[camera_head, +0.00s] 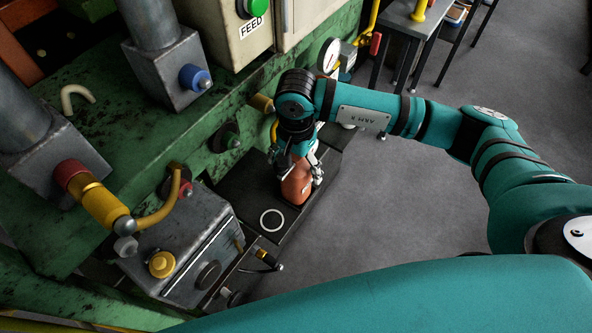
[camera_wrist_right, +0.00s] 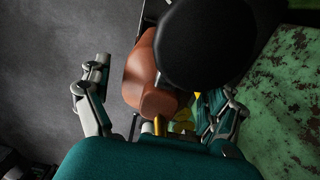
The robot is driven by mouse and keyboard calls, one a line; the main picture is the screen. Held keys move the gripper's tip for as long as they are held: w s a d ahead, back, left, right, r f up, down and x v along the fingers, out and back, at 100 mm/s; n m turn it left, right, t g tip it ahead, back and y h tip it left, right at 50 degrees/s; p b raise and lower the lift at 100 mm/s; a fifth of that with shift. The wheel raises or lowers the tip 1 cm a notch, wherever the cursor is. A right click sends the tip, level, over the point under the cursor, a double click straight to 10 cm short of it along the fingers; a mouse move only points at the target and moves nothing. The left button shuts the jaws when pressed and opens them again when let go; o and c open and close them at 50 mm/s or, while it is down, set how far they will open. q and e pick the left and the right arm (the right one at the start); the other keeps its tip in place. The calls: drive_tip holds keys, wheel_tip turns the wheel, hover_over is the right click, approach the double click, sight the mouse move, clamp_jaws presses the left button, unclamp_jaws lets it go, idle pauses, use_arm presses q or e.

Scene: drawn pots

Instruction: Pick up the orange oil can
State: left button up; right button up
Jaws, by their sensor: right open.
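The orange oil can (camera_head: 297,186) stands on a dark ledge beside the green machine. My right gripper (camera_head: 301,172) reaches down over it from above, with its fingers on either side of the can. In the right wrist view the oil can (camera_wrist_right: 150,83) lies between the spread fingers of the right gripper (camera_wrist_right: 160,100), closer to the left finger's side of centre. A dark round shape covers part of the can there. The gripper is open and I see a gap between the left finger and the can. My left gripper is in neither view.
The dark ledge (camera_head: 240,192) carries a white ring mark (camera_head: 272,220) in front of the can. A grey box with a yellow knob (camera_head: 162,264) stands at the near left. The green machine (camera_head: 120,130) runs along the left. Grey floor (camera_head: 400,220) is open to the right.

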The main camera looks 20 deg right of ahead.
drive_tip(key=shift+s+f, duration=0.1)
drive_tip(key=shift+f, duration=0.4)
drive_tip(key=c, duration=1.5)
